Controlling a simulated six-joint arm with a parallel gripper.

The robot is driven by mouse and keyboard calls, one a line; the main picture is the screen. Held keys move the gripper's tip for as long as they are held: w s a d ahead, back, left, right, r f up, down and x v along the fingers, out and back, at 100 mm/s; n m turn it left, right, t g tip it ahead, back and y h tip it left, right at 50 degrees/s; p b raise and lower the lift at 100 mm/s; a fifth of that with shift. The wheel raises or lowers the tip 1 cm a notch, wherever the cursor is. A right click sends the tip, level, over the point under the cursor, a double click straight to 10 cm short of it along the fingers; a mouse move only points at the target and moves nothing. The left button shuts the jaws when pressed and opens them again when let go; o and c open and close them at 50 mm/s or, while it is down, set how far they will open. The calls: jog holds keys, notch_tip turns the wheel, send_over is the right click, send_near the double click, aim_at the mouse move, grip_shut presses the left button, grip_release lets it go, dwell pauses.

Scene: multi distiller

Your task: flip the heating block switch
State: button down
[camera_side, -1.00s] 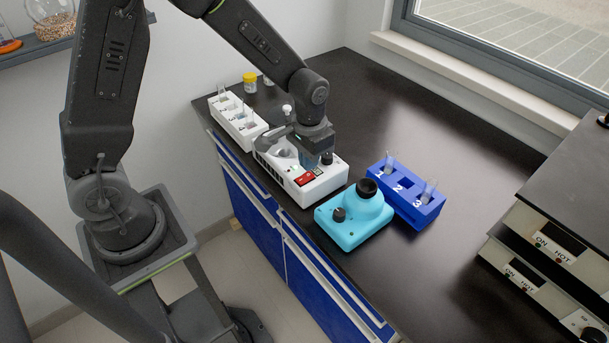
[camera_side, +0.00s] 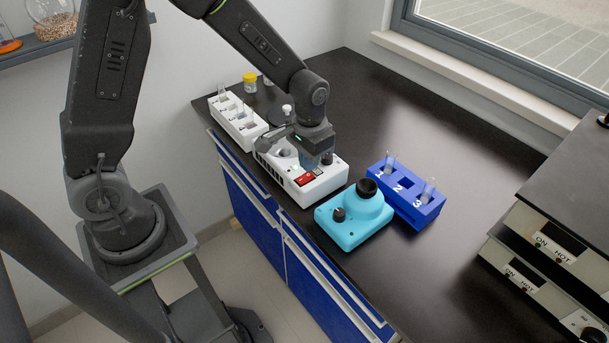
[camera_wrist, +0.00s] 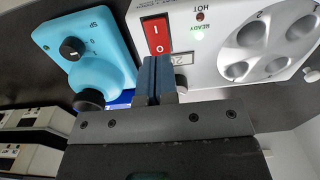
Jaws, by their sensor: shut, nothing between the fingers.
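The white heating block (camera_side: 322,186) sits on the black bench, and it fills the upper right of the wrist view (camera_wrist: 217,75). Its red rocker switch (camera_wrist: 157,35), marked I and O, is at the block's left side in the wrist view; it also shows near the block's front edge in the side view (camera_side: 305,178). My gripper (camera_wrist: 154,62) is shut and empty. Its blue fingertips are just below the switch's O end in the wrist view; I cannot tell whether they touch it. In the side view my gripper (camera_side: 309,163) is low over the block.
A turquoise mixer (camera_side: 352,228) stands close to the block's right, with a blue numbered tube rack (camera_side: 424,212) beyond it. A white tube rack (camera_side: 244,128) is at the block's left.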

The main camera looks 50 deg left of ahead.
aim_at(308, 174)
jog(key=shift+f, duration=1.2)
dwell(0.5)
jog(key=shift+r, duration=3.55)
jog(key=shift+s+r, duration=0.1)
jog(key=shift+r, duration=0.1)
jog(key=s+r+t, duration=0.5)
jog(key=s+r, duration=1)
jog(key=s, duration=0.2)
jog(key=shift+a+t, duration=0.3)
jog(key=shift+w, duration=0.1)
